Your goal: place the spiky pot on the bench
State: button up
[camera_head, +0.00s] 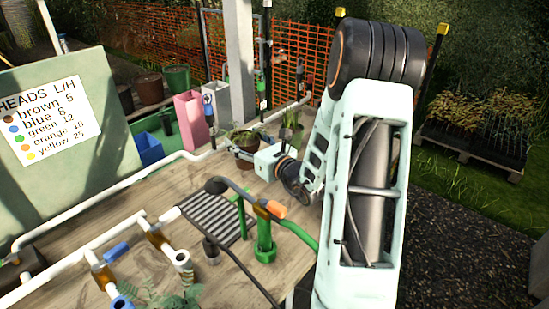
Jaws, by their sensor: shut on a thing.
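My arm reaches up from the lower right, bends at a dark elbow and comes down to the far side of the bench (160,192). My gripper (257,160) is at the left end of the pale wrist block, its fingers mostly hidden. It is shut on what looks like a brown pot with a bushy green plant (243,138), at the far edge of the bench. Whether the pot's base touches the bench cannot be told. Another plant with upright, spiky leaves (291,121) stands just behind the wrist, its pot partly hidden.
A sign board (45,122) stands at left. Pink (190,118) and blue (148,150) containers and orange mesh are behind. Bare wood shows at left of the mat.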

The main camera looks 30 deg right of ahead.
jog(key=shift+f, duration=3.75)
jog(key=shift+f+b, duration=0.15)
jog(key=shift+b, duration=0.15)
jog(key=shift+f, duration=0.15)
jog(key=o, duration=1.4)
jog(key=shift+s+r, duration=0.1)
jog(key=shift+r, duration=0.25)
jog(key=v, duration=1.2)
jog(key=shift+f+b, duration=0.15)
jog(key=shift+b, duration=0.2)
